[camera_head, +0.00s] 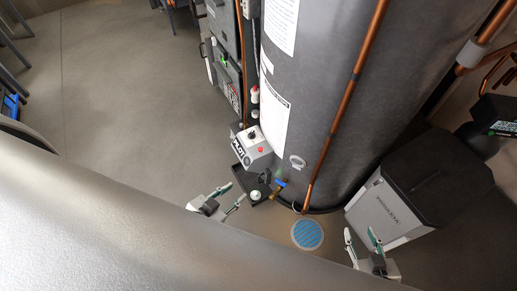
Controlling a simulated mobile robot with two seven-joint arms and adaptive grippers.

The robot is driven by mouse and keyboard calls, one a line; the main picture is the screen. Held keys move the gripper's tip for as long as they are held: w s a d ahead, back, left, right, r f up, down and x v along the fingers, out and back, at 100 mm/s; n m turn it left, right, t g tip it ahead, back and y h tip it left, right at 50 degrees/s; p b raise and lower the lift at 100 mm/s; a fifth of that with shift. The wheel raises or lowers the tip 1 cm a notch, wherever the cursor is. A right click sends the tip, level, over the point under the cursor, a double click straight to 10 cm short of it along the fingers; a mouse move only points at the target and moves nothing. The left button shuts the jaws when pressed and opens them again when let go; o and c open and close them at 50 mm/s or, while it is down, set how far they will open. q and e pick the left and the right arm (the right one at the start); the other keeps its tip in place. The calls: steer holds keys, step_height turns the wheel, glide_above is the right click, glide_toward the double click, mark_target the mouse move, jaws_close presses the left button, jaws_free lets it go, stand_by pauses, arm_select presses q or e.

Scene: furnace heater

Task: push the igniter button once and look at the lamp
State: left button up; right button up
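A small grey control box (256,158) labelled PILOT sits low on the front of the large grey tank (330,100). It has a black knob (251,134) on top and a small red round spot (261,150) beside it. I cannot tell whether the red spot is the igniter button or the lamp. My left gripper (237,192) is open and empty, below and left of the box, apart from it. Its fingers point up and right, near a white round cap (256,195). My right gripper (359,232) is open and empty near the grey bin.
Copper pipes (345,95) run down the tank. A blue-handled valve (280,183) is at its foot. A round blue floor drain (307,234) lies between the grippers. A dark grey bin (405,190) stands at right. Open floor (120,110) lies at left.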

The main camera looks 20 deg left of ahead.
arm_select(q)
steer(key=shift+c, duration=0.5)
jaws_close()
